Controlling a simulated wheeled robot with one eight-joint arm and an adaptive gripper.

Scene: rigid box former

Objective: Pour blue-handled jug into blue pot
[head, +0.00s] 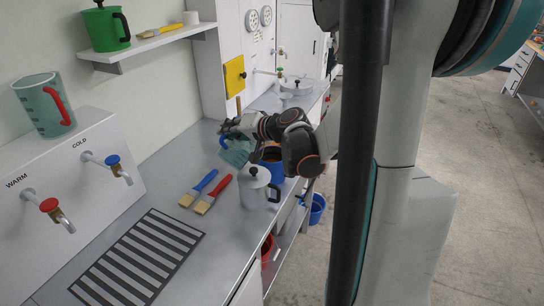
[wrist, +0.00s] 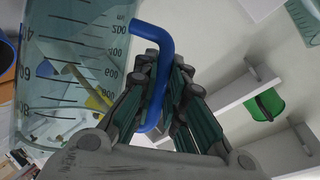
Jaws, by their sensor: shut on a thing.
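The blue-handled jug (head: 236,154) is clear teal plastic; in the wrist view its marked wall (wrist: 75,60) fills the left side. My gripper (head: 236,131) is shut on its blue handle (wrist: 160,65) and holds it above the counter. In the head view the jug looks tilted, close to the left of the blue pot (head: 277,166). The blue pot has a dark brown inside and is partly hidden by my arm. What the jug holds, and whether it touches the pot, I cannot tell.
A grey lidded jug (head: 257,188) stands just in front of the pot. A blue brush (head: 199,187) and a red brush (head: 213,194) lie left of it. A red-handled jug (head: 45,104) stands on the tap housing. A green jug (head: 106,28) is on the shelf.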

